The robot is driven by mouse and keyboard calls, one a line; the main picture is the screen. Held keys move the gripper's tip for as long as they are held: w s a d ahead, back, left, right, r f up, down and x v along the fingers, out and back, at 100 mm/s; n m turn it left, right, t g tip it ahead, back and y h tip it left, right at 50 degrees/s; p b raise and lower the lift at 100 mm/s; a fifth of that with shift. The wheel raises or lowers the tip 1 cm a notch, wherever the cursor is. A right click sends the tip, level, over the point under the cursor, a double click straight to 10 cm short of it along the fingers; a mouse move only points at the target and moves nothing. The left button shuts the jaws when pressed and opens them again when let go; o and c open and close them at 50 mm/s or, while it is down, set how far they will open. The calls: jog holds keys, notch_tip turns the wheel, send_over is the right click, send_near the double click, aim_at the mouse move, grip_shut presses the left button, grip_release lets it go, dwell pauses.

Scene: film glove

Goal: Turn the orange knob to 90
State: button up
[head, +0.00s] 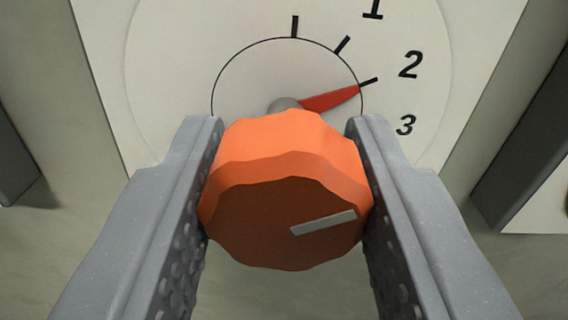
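The orange knob (285,190) is in the middle of the head view, with a fluted rim and a pale line (323,222) on its face pointing right and slightly up. My gripper (285,125) has one finger on each side of the knob, and both textured pads appear to touch its sides. A red pointer (332,98) on the white dial (250,75) behind the knob points right and slightly up, at the tick beside the 2. The numbers 1, 2 and 3 show at the right. No 90 is visible, and the lower dial is hidden.
The white panel carrying the dial stands against a grey-green background (40,90). A dark grey block (535,140) is at the right edge, and another dark edge (15,160) shows at the left. There is open space beside both fingers.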

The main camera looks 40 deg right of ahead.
jog(key=shift+s+d, duration=0.1)
jog(key=shift+d, duration=0.05)
jog(key=shift+r+m+p, duration=0.1)
jog(key=shift+m+p, duration=0.5)
jog(key=shift+p, duration=0.2)
jog(key=m+p, duration=0.2)
jog(key=p, duration=0.1)
jog(key=shift+m, duration=0.3)
jog(key=shift+m+p, duration=1.1)
jog(key=shift+p, duration=0.5)
jog(key=shift+f, duration=0.2)
jog(key=o, duration=0.9)
jog(key=shift+o, duration=0.3)
